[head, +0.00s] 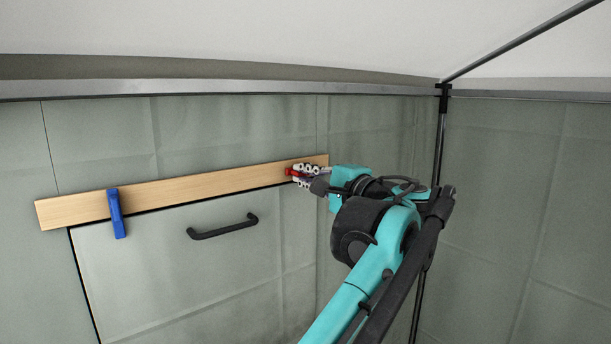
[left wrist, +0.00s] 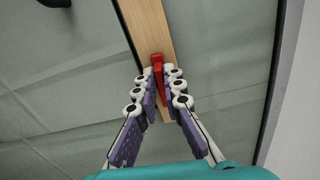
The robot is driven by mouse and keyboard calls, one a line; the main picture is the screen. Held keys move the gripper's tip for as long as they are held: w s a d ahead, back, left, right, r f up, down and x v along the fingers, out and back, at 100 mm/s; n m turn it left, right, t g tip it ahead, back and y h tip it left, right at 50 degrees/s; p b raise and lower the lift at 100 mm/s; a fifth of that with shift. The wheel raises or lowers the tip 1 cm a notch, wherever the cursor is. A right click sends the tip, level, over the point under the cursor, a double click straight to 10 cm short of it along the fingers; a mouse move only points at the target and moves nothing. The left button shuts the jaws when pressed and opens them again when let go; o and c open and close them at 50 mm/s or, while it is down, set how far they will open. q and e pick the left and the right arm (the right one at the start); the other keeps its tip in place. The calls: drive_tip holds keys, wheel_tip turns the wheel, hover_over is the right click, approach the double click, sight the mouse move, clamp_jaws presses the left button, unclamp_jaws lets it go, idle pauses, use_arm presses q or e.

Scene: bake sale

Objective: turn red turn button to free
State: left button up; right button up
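The red turn button (head: 289,172) is near the right end of a wooden board on the grey wall. In the left wrist view the red turn button (left wrist: 157,62) runs roughly along the board, between my fingers. My left gripper (head: 302,173) reaches the board from the right; it also shows in the left wrist view (left wrist: 162,76). Its white and purple fingers lie close on both sides of the button and appear shut on it. The fingers hide part of the button. My right gripper is not in view.
The wooden board (head: 190,190) runs along the top of a grey panel (head: 160,270) with a black handle (head: 224,228). A blue turn button (head: 116,213) near the board's left end points down over the panel. A black post (head: 440,140) stands right of my arm.

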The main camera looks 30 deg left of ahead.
use_arm(q)
drive_tip(key=o, duration=0.4)
drive_tip(key=v, duration=1.2)
drive_tip(key=shift+f, duration=0.1)
